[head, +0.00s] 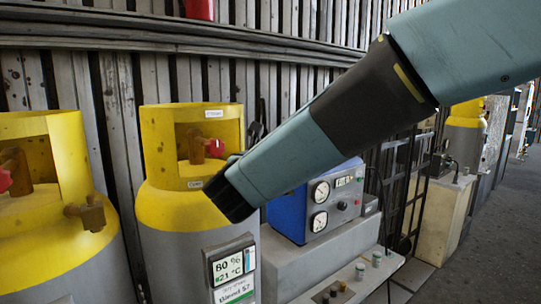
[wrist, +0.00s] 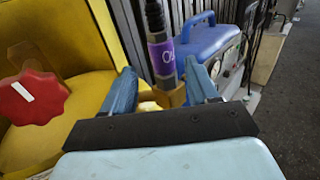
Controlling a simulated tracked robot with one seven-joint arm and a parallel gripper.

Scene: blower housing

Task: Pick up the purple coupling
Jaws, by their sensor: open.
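The purple coupling (wrist: 163,58) shows in the wrist view as a purple band with white lettering on an upright dark stem. It stands beyond my gripper (wrist: 160,70), between the two blue fingers as seen from the wrist. The fingers are apart with nothing held between them. A yellowish-brown block shows low behind the fingers, around the foot of the stem. In the head view my gripper (head: 225,190) is in front of the middle yellow-topped cylinder (head: 190,225), its fingers mostly hidden. I cannot make out the coupling in the head view.
A red valve knob (wrist: 32,97) is close to my left finger's side in the wrist view. A blue gauge box (head: 315,205) stands right of the cylinder on a grey bench (head: 285,270). Another yellow-topped cylinder (head: 75,240) stands at left. A slatted wall (head: 270,75) rises behind.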

